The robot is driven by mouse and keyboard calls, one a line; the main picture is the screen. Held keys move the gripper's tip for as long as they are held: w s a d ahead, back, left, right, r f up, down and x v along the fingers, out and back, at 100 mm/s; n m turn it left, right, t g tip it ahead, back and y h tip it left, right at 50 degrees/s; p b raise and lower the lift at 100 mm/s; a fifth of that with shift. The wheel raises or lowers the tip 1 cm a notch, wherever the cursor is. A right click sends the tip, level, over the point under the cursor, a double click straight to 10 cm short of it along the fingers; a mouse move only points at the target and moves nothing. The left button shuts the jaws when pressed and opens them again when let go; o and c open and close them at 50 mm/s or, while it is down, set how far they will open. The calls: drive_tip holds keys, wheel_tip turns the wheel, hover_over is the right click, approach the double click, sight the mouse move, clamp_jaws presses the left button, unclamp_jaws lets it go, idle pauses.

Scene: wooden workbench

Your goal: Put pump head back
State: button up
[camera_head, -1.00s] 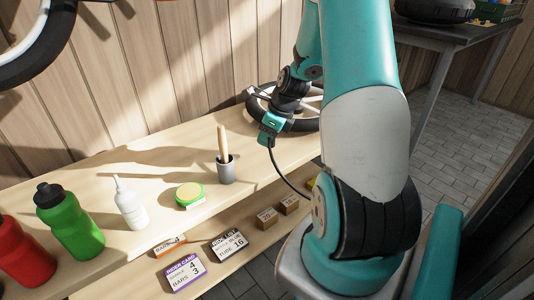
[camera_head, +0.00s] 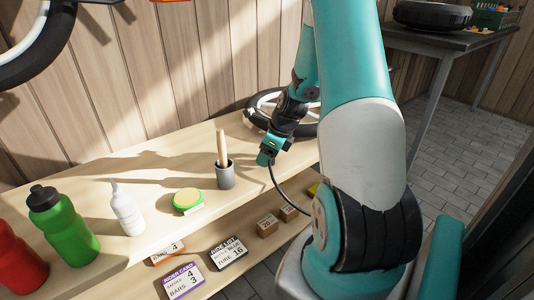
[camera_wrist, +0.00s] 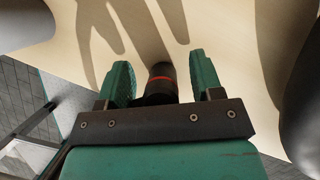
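My gripper (camera_head: 266,158) is over the right part of the workbench (camera_head: 150,168), close to its front edge. In the wrist view, a black pump head with a red ring (camera_wrist: 162,79) sits between the two green fingers (camera_wrist: 164,82). The fingers stand apart around it, and their contact is partly hidden. In the head view, a black hose (camera_head: 277,183) hangs from the gripper and curves down right behind my arm. A small yellow part (camera_head: 314,188) shows beside my arm; the rest of it is hidden.
A black-tyred wheel (camera_head: 262,100) lies behind the gripper. A grey cup with a wooden handle (camera_head: 225,178), a green-yellow sponge (camera_head: 187,202), a white bottle (camera_head: 127,212) and a green bottle (camera_head: 67,232) stand leftward. Small boxes and cards (camera_head: 183,279) lie on the lower shelf.

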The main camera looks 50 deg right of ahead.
drive_tip(key=p+v, duration=0.5)
drive_tip(key=v, duration=0.7)
drive_tip(key=w+a+r+n+g+y, duration=0.15)
drive_tip(key=a+r+n, duration=0.25)
drive_tip(key=a+n, duration=0.6)
drive_tip(key=w+a+r+n, duration=0.2)
drive_tip(key=a+r+n, duration=0.2)
drive_tip(key=a+n, duration=0.55)
drive_tip(key=s+a+r+n+g, duration=0.1)
drive_tip(key=s+a+r+n, duration=0.1)
drive_tip(key=s+a+n, duration=0.5)
drive_tip(key=s+a+r+n+g+y, duration=0.1)
drive_tip(key=s+a+r+n+g, duration=0.1)
drive_tip(key=s+a+n, duration=0.6)
drive_tip(key=a+r+n, duration=0.1)
drive_tip(key=a+n, duration=0.3)
drive_tip(key=a, duration=0.1)
drive_tip(key=shift+n, duration=0.35)
drive_tip(key=shift+a, duration=0.1)
